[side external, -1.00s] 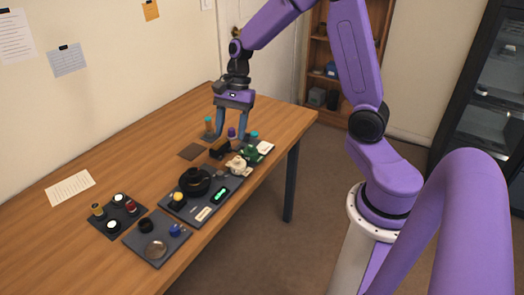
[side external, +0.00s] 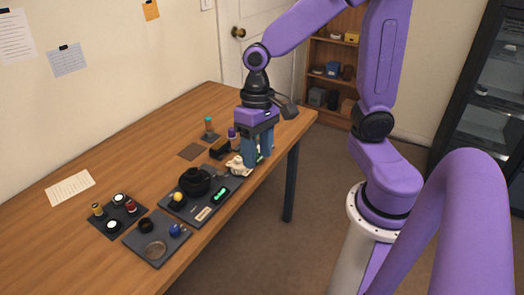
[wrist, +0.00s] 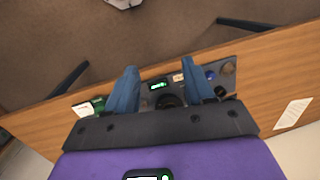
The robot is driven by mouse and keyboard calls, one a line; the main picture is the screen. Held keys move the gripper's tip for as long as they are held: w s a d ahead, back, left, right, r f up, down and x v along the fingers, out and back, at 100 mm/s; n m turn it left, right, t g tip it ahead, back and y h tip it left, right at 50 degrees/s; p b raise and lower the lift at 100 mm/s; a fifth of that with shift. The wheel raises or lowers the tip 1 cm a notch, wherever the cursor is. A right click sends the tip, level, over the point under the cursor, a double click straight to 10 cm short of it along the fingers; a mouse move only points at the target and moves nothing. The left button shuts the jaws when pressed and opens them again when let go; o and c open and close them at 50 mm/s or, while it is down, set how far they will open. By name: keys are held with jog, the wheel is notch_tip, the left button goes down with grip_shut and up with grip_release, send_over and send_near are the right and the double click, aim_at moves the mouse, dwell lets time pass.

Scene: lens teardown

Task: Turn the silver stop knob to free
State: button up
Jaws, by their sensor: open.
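I cannot pick out the silver stop knob for certain. The dark work board (side external: 187,216) lies along the table's front edge, with a black lens body (side external: 195,182), a yellow knob (side external: 178,197) and a lit green display (side external: 219,195). A cream-white part (side external: 236,168) sits at its far right end, partly behind my fingers. My gripper (side external: 257,162) is open and empty, pointing down over that end; contact cannot be judged. In the wrist view the display (wrist: 157,86) and lens body (wrist: 172,101) show between the blue fingers.
A dark tray (side external: 152,254) with a glass disc and blue part lies front left, beside another tray (side external: 105,224) of small cylinders. The left table area around the paper sheet (side external: 70,187) is mostly clear.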

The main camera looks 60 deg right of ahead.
jog(key=shift+s+a+r+n, duration=0.1)
jog(key=shift+s+n, duration=0.5)
jog(key=shift+n, duration=0.1)
jog(key=m+y, duration=0.2)
jog(key=m, duration=1.2)
send_over(220, 172)
jog(key=w+d, duration=0.3)
jog(key=d, duration=0.3)
notch_tip(220, 172, down, 6)
jog(key=r, duration=0.1)
jog(key=shift+g, duration=0.4)
jog(key=x, duration=1.7)
jog(key=shift+s+f, duration=0.1)
jog(key=shift+f, duration=0.25)
